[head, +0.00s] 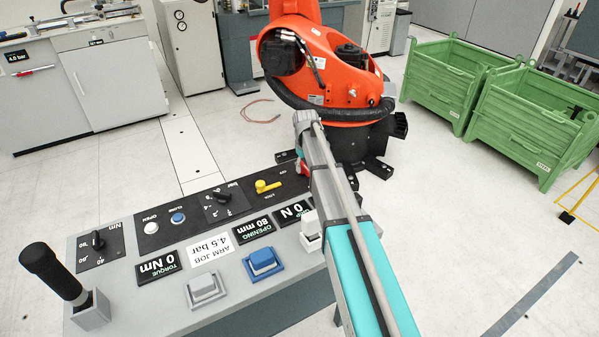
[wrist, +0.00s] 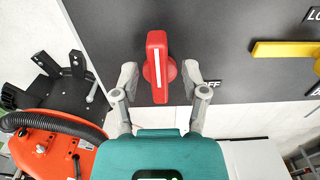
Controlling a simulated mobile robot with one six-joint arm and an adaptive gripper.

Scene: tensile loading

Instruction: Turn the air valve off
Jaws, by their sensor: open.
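The air valve has a red handle (wrist: 157,68) with a white stripe, on a dark panel (wrist: 220,25) in the wrist view. The handle stands upright in that picture, its stripe running up and down. My gripper (wrist: 160,76) is open, with one grey finger on each side of the handle. Small gaps seem to show between fingers and handle. An OFF label is partly hidden by the right finger. In the head view only a bit of the red handle (head: 303,172) shows beside my arm, and my arm hides the gripper.
A yellow lever (head: 267,186) sits on the same panel, right of the valve in the wrist view (wrist: 284,50). The console (head: 105,270) also bears knobs, buttons, displays and a black joystick (head: 52,273). An orange robot (head: 320,65) stands behind; green crates (head: 525,120) are at right.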

